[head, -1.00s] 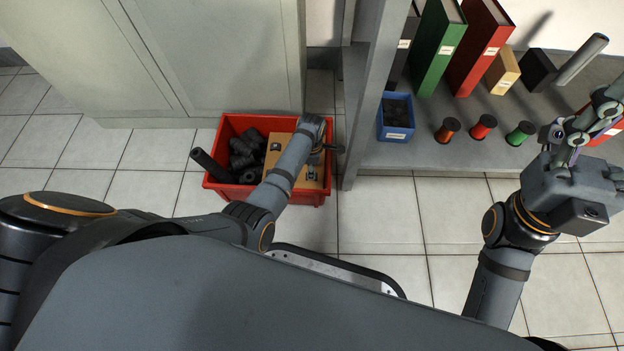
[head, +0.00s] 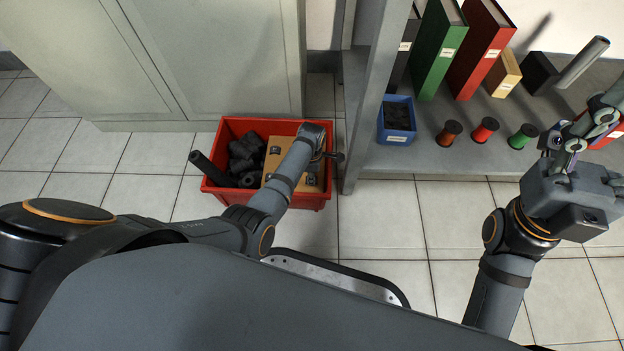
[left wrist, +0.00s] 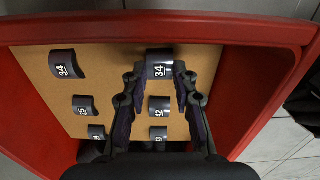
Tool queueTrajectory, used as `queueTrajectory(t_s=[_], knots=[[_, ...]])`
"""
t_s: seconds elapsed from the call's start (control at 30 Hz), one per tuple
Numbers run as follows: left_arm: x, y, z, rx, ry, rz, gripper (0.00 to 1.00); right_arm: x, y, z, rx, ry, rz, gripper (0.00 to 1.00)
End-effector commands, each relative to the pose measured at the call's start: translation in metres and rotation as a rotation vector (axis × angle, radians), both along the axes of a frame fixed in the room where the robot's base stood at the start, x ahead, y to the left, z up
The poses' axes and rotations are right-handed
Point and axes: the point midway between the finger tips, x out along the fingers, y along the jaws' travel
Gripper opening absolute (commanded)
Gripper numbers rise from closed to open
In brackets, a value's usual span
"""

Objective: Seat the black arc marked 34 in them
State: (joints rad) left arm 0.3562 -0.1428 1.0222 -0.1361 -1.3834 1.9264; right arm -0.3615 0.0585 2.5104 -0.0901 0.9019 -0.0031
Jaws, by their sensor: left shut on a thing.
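In the left wrist view, a tan board (left wrist: 120,75) lies in the red bin (left wrist: 245,27) and bears several black arcs with white numbers. One black arc marked 34 (left wrist: 160,66) is between the fingertips of my left gripper (left wrist: 158,78), which is shut on it. Another arc marked 34 (left wrist: 67,65) sits apart at upper left. I cannot tell whether the held arc touches the board. In the head view, my left gripper (head: 328,157) reaches over the bin's right end, its fingertips mostly hidden. My right gripper (head: 590,125) is raised at the right edge, partly cut off; its opening is unclear.
Arcs marked 35 (left wrist: 85,105) and 42 (left wrist: 160,107) are on the board. Dark parts (head: 245,155) and a black tube (head: 210,168) fill the bin's left half. A cabinet (head: 190,60) stands behind; a shelf (head: 460,155) with a blue box (head: 397,120), spools and binders stands right.

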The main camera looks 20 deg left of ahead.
Motion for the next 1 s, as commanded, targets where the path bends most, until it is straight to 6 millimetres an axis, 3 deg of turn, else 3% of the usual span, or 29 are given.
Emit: queueTrajectory(t_s=[0.6,1.0], knots=[[0.0,0.0,0.05,0.0,0.0,0.0,0.0,0.0,0.0,0.057,0.0,-0.001,0.0,0.56],[0.0,0.0,0.051,0.0,0.0,0.0,0.0,0.003,0.0,0.058,0.0,0.01,0.001,0.55]])
